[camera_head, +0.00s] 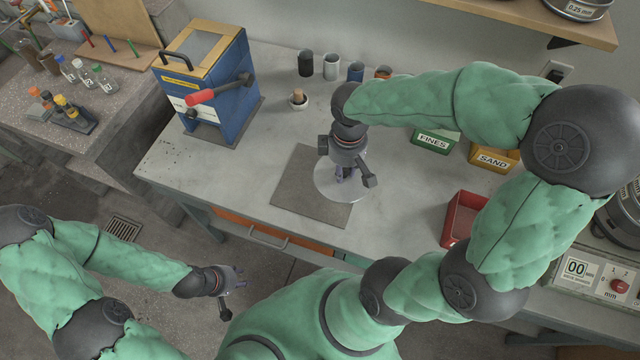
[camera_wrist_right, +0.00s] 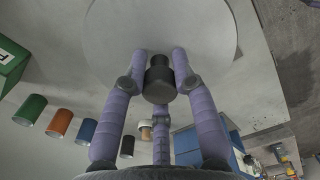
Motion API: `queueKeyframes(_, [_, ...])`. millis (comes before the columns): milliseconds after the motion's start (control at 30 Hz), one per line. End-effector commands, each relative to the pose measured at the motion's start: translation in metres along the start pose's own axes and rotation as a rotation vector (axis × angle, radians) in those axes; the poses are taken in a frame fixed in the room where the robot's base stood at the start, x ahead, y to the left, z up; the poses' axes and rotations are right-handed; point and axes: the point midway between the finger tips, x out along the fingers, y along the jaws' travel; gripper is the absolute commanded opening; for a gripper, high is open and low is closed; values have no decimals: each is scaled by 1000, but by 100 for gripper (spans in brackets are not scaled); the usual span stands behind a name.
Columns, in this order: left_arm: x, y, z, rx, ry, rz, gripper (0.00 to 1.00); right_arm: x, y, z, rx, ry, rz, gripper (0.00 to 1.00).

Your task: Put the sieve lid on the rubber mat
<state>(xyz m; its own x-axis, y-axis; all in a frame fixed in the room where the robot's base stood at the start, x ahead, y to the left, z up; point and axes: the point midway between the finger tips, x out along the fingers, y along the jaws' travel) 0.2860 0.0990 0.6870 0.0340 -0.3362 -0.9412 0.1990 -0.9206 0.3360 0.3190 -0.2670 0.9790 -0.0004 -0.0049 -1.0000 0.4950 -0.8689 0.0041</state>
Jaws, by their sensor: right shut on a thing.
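The sieve lid (camera_head: 328,186) is a pale, flat disc under my right gripper (camera_head: 345,174). In the right wrist view the lid (camera_wrist_right: 125,40) has a dark knob (camera_wrist_right: 159,80), and my right gripper's purple fingers are closed around that knob. The dark grey rubber mat (camera_head: 295,193) lies flat on the bench. In the head view the lid overlaps the mat's right part and reaches past its right edge; whether it touches the mat is unclear. My left gripper (camera_head: 233,298) is open and empty, low in front of the bench.
A blue box-shaped machine (camera_head: 217,95) with a red-handled lever stands left of the mat. Several small cups (camera_head: 331,66) and a small pot (camera_head: 298,99) stand behind. A green FINES bin (camera_head: 433,141), yellow SAND bin (camera_head: 492,160) and red bin (camera_head: 462,217) are at right.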

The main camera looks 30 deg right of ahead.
Motion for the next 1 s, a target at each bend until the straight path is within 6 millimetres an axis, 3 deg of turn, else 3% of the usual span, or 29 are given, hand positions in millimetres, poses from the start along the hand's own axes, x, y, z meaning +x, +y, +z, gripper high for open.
queueKeyframes(200, [12, -4, 0, 0, 0, 0, 40, -1, -13, 42, -135, 4, -1, 0])
queueKeyframes(400, [16, -6, -1, 0, 0, 0, 40, 0, -18, 52, -190, 3, -4, 0])
queueKeyframes(533, [22, -8, -1, 0, 0, 0, 40, 9, -14, 37, -199, 2, -6, 0])
queueKeyframes(867, [43, -15, -2, 0, 0, 0, 40, 40, 4, -28, -196, 2, -6, 0])
queueKeyframes(1000, [54, -19, -2, 0, 0, 0, 40, 63, 10, -48, -194, 0, -7, 0])
